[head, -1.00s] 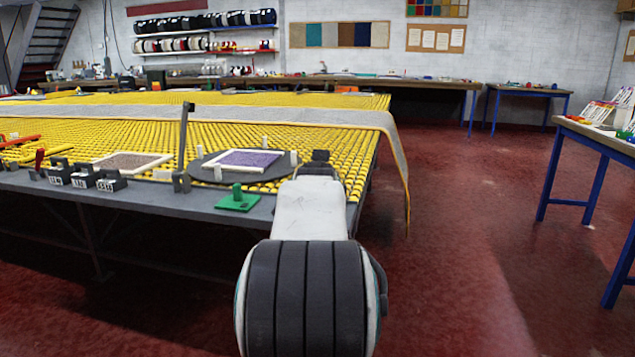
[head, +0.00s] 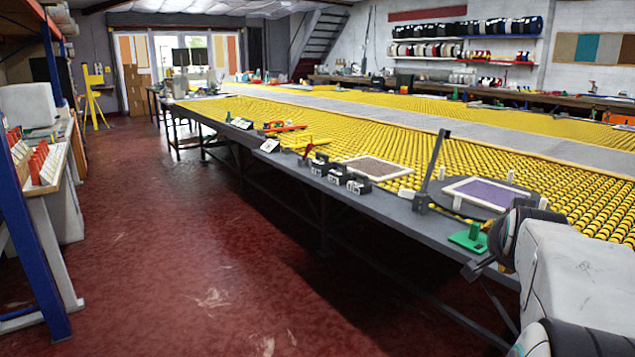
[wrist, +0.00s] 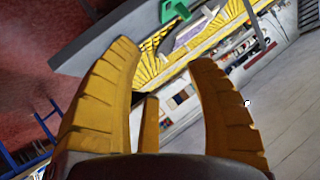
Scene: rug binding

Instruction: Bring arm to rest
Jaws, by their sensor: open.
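My arm reaches in from the right edge of the head view, beside the near edge of the long yellow roller table (head: 590,195). My gripper (wrist: 163,54) shows in the wrist view with its yellow ribbed fingers spread apart and nothing between them. In the head view the fingers cannot be made out clearly. Beyond the fingertips in the wrist view are the table's dark edge (wrist: 100,42) and a green piece (wrist: 172,10). That green piece (head: 468,238) sits on the table's near edge in the head view, just left of my arm.
A purple framed sample (head: 490,192) lies on a dark disc, with a dark upright post (head: 432,170) beside it. Several black blocks (head: 335,172) line the table edge. Red floor (head: 210,230) lies open left of the table. A blue-framed rack (head: 35,230) stands far left.

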